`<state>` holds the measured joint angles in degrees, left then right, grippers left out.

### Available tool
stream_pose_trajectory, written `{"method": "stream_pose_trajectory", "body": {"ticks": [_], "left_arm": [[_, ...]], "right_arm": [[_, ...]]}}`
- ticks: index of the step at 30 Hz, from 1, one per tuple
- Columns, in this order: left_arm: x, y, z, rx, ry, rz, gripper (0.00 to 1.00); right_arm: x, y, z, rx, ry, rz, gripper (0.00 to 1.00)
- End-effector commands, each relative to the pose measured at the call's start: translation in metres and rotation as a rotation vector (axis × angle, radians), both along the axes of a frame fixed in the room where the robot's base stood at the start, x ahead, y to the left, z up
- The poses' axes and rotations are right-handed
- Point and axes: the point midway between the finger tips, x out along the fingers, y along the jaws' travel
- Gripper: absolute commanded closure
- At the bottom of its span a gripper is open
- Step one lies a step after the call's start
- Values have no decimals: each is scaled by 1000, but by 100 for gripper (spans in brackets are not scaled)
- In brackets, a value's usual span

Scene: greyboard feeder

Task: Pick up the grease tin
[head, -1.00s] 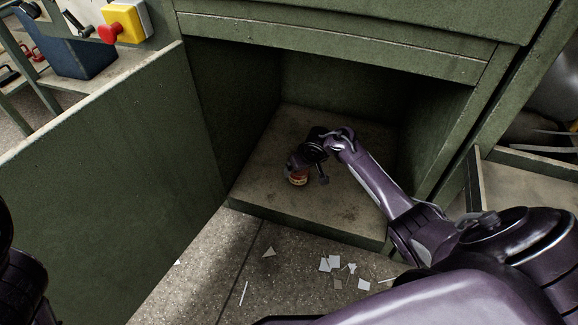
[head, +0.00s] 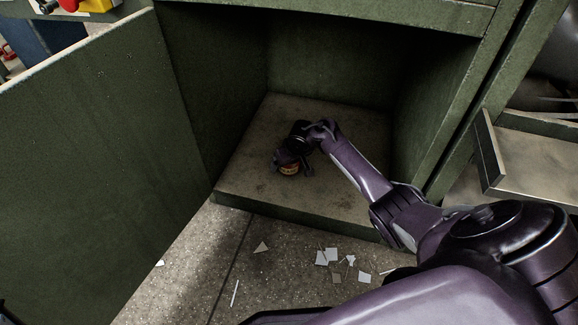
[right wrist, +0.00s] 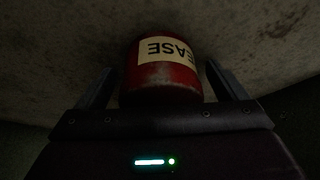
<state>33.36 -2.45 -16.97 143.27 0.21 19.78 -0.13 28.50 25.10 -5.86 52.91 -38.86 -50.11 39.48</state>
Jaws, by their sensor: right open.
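The grease tin (head: 289,169) is a small red tin with a cream label, standing on the cabinet's floor board (head: 330,205). In the right wrist view the tin (right wrist: 165,82) shows large, with part of its label reading "EASE" upside down. My right gripper (head: 291,166) is at the tin inside the cabinet. In the right wrist view its two fingers (right wrist: 168,85) stand open on either side of the tin, with a gap at each side. The upper part of the tin is partly hidden by the gripper in the head view. My left gripper is not in view.
The green cabinet's open door (head: 95,150) stands at the left. The cabinet's right side wall (head: 465,105) is close to my right arm. Several paper scraps (head: 331,254) lie on the floor in front. The board around the tin is clear.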

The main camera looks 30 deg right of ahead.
Motion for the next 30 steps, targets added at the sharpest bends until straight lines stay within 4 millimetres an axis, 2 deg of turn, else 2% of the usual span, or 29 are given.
{"method": "stream_pose_trajectory", "body": {"ticks": [5, 17, 25, 30], "left_arm": [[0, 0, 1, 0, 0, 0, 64], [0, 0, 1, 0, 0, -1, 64], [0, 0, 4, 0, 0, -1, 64], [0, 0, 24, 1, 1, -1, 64]], "right_arm": [[0, 0, 1, 0, 0, 0, 10], [0, 0, 1, 0, 0, 0, 62], [0, 0, 5, 0, -1, 0, 63], [0, 0, 29, 0, -2, 0, 63]]}}
